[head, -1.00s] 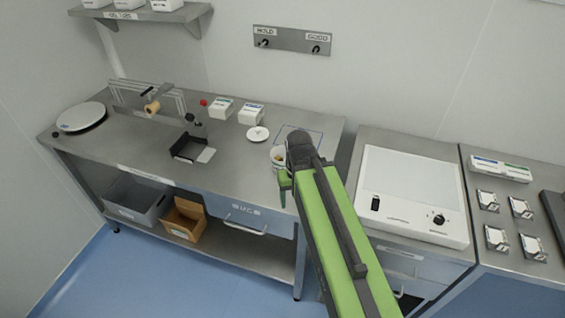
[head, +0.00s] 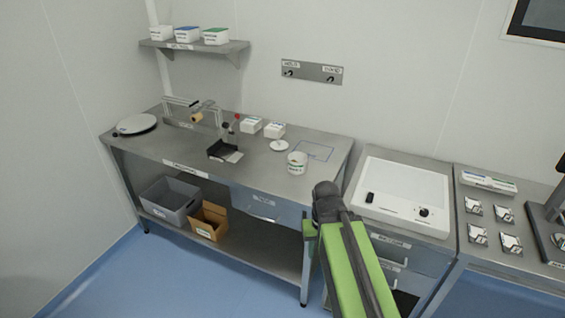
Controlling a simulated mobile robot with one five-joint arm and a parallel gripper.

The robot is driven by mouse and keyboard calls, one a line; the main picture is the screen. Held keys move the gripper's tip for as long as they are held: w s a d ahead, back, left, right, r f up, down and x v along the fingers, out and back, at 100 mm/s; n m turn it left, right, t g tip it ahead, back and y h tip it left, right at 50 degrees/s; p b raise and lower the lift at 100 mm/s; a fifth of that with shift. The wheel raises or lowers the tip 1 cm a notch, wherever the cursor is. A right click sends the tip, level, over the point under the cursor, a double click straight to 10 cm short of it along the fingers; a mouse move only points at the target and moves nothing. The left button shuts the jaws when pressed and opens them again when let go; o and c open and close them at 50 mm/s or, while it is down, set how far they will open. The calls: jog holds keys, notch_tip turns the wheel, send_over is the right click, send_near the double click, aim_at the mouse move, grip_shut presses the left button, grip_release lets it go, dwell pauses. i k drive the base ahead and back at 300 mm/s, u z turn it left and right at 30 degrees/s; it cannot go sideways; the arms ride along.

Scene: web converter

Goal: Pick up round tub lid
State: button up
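A small white round lid (head: 280,145) lies flat on the steel table, towards its right part. A white round tub (head: 297,162) stands just in front of it and to its right, apart from it. My arm reaches up from the bottom of the head view, in front of the table's right end. My gripper's fingers are hidden behind the arm, so I cannot see whether they are open or shut.
A white panel unit (head: 405,190) stands to the right. Blue floor (head: 190,275) lies free in front.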

aim_at(279, 145)
jog(key=u, duration=1.15)
jog(key=i, duration=2.25)
jog(key=z, duration=0.35)
